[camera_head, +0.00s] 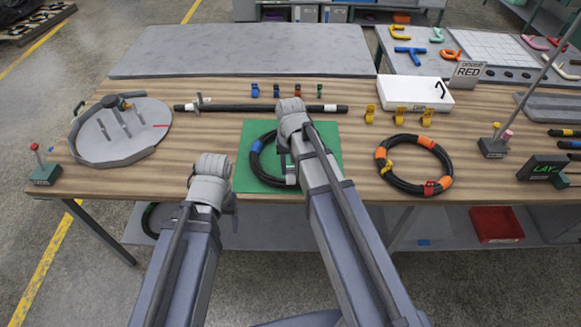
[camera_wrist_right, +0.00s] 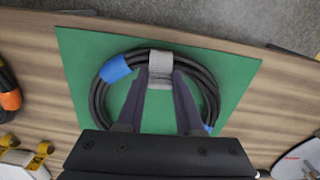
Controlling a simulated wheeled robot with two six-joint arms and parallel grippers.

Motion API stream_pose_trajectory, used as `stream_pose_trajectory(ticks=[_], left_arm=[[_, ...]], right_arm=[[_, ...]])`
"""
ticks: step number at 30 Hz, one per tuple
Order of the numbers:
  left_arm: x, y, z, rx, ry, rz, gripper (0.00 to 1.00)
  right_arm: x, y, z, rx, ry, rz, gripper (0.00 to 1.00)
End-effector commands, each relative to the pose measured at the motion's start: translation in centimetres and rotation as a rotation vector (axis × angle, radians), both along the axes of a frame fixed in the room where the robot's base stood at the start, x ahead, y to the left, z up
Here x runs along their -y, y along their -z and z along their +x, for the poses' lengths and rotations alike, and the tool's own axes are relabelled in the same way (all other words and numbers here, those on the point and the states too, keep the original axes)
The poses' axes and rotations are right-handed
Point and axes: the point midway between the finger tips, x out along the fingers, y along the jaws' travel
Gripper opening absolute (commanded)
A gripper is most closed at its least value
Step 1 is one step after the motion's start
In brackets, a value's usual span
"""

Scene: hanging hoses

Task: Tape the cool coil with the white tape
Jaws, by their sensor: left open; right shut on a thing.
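The cool coil, a black hose loop with blue bands (camera_head: 257,147), lies on a green mat (camera_head: 325,130). In the right wrist view the coil (camera_wrist_right: 101,96) shows a blue band at upper left and another at lower right. The white tape (camera_wrist_right: 160,60), greyish here, lies across the coil's edge between the fingertips of my right gripper (camera_wrist_right: 161,76). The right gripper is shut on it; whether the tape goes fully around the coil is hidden. My left gripper (camera_head: 232,202) is open near the table's front edge, left of the mat, mostly hidden behind its wrist.
A second black coil with orange, red and yellow bands (camera_head: 433,144) lies right of the mat. A round grey fixture (camera_head: 118,130) stands left. A black rod (camera_head: 240,108) and small coloured clips lie behind. A white box (camera_head: 415,93) stands back right.

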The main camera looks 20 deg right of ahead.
Motion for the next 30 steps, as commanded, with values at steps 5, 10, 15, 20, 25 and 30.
stream_pose_trajectory(ticks=[5, 10, 15, 20, 25, 30], left_arm=[[0.0, 0.0, 0.0, 0.0, 0.0, 0.0, 0.7], [0.0, 0.0, 0.0, 0.0, 0.0, 0.0, 0.7], [0.0, 0.1, 0.0, 0.0, 0.0, 0.0, 0.7], [0.0, 0.3, 0.0, 0.0, 0.0, 0.0, 0.7], [0.0, 0.9, 0.0, 0.0, 0.0, 0.0, 0.7], [0.0, 1.3, 0.0, 0.0, 0.0, 0.0, 0.7]], right_arm=[[0.0, 0.0, 0.0, 0.0, 0.0, 0.0, 0.0], [0.0, 0.0, 0.0, 0.0, 0.0, 0.0, 0.0], [0.0, 0.0, 0.0, 0.0, 0.0, 0.0, 0.0], [0.0, 0.3, 0.0, 0.0, 0.0, 0.0, 0.0], [0.0, 0.9, 0.0, 0.0, 0.0, 0.0, 0.0], [0.0, 1.3, 0.0, 0.0, 0.0, 0.0, 0.0]])
